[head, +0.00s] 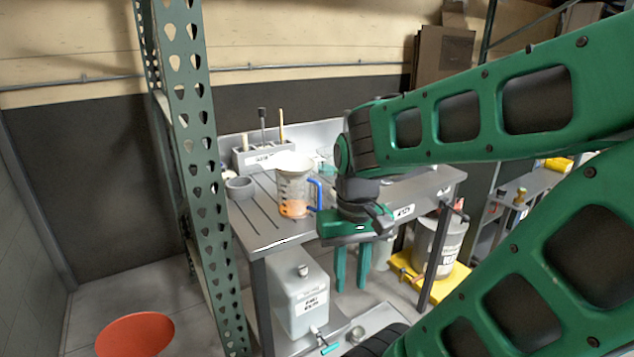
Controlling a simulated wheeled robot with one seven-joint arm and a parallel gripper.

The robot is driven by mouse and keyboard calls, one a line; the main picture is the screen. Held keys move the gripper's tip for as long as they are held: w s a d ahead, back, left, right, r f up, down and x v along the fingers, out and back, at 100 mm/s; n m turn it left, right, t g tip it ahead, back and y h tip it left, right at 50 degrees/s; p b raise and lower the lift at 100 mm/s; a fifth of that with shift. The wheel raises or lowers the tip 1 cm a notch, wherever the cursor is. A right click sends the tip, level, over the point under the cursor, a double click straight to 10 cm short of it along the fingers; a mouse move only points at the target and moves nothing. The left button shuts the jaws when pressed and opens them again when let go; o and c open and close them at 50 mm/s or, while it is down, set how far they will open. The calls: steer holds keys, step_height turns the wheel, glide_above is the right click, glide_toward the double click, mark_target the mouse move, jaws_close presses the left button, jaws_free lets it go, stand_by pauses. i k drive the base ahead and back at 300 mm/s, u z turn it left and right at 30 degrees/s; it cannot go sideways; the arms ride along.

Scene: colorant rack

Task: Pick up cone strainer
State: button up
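A clear measuring cup (293,197) with a blue handle and orange contents stands on the grey metal workbench (262,222). A pale, wide-rimmed piece that looks like the cone strainer (294,163) sits at the cup's top; its lower part cannot be made out clearly. My gripper (352,286) points down in front of the bench's front edge, to the right of the cup and lower than it in the picture. Its two green fingers are apart with nothing seen between them. My wrist and arm hide part of the bench's right side.
A grey holder (262,157) with upright tools stands at the bench's back, near a small grey cup (240,187). A green perforated rack post (190,130) rises left of the bench. A white jug (300,298) and a bucket (437,243) are below. An orange-red round object (135,335) lies front left.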

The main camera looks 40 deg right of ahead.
mark_target(291, 164)
steer(key=u, duration=0.05)
steer(key=k, duration=1.5)
steer(key=z, duration=0.35)
steer(key=i, duration=1)
